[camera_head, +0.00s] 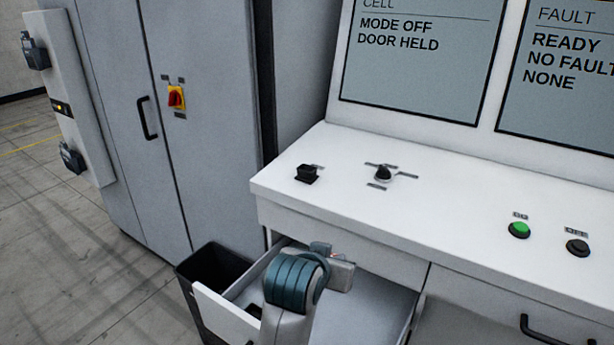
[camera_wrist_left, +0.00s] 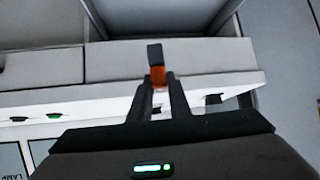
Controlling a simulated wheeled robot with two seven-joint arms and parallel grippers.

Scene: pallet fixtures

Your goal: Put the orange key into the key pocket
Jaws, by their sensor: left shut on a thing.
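The orange key (camera_wrist_left: 158,77) shows between my left gripper's fingertips (camera_wrist_left: 160,88) in the left wrist view, with a dark block at its far end. My left gripper (camera_head: 330,254) is shut on it. In the head view the gripper is over the open drawer (camera_head: 228,313), in front of the console's front edge; a small reddish bit shows there, mostly hidden by my wrist. A small black square fitting (camera_head: 307,174) stands on the console top; I cannot tell whether it is the key pocket. My right gripper is not in view.
The white console (camera_head: 450,215) carries a black selector knob (camera_head: 383,174), a green button (camera_head: 519,229) and a black button (camera_head: 577,247). A dark bin (camera_head: 198,262) stands left of the drawer. A grey cabinet (camera_head: 205,130) with a red switch (camera_head: 176,97) stands behind.

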